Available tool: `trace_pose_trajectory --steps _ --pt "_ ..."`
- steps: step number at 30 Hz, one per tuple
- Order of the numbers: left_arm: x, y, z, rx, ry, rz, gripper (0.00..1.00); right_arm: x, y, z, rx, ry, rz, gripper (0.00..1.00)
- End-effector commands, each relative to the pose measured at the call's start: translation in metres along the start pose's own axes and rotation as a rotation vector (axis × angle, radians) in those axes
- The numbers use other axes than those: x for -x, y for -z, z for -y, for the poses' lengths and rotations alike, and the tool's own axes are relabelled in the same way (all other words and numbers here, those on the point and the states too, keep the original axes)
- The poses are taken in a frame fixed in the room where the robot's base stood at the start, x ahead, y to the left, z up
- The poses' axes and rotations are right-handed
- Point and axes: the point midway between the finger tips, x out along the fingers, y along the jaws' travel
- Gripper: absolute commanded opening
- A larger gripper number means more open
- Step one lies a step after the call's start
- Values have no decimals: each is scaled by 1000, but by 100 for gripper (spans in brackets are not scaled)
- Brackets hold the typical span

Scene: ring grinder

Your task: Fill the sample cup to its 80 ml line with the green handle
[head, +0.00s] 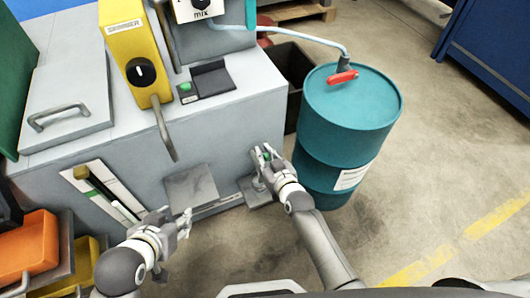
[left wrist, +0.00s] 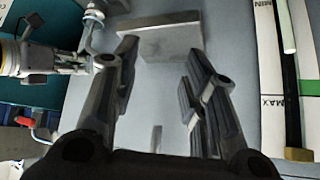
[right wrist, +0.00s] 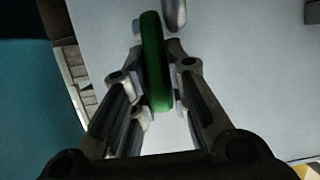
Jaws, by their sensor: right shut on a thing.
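The green handle (right wrist: 155,62) runs between the fingers of my right gripper (right wrist: 155,95) in the right wrist view, and the fingers are closed on it. In the head view my right gripper (head: 265,157) is at the machine's front face, above a small grey ledge (head: 262,194), and hides most of the handle. My left gripper (head: 184,222) is open and empty in front of the machine's lower front. In the left wrist view its fingers (left wrist: 160,80) are wide apart with nothing between them. I cannot make out the sample cup in any view.
A teal drum (head: 350,110) with a red lever (head: 342,77) stands right of the machine. A MIN/MAX gauge (left wrist: 272,80) is on the machine's front. Orange (head: 28,246) and yellow bins are at lower left. Floor at right is clear.

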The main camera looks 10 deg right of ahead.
Motion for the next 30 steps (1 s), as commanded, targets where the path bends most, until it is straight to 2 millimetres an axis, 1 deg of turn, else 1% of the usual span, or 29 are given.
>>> trace_pose_trajectory --steps 1,5,9,18,21,22,24,30 --pt "6 -11 2 1 4 60 40 0 3 0 0 -1 7 0" --pt "18 -46 6 6 13 226 40 0 4 0 0 -1 26 0" --pt "38 -81 10 13 21 403 40 -1 5 0 -1 -1 47 0" --pt "49 -70 10 12 20 398 40 -3 6 -1 0 -1 94 0" --pt "50 -68 10 12 20 400 40 -4 7 0 0 -1 109 0" --pt "47 -69 10 12 19 402 40 -4 7 0 0 -1 113 0" --pt "30 -77 9 12 17 414 40 -4 7 0 0 0 125 0" --pt "-3 -95 8 10 13 432 40 -6 9 0 0 -1 159 0"
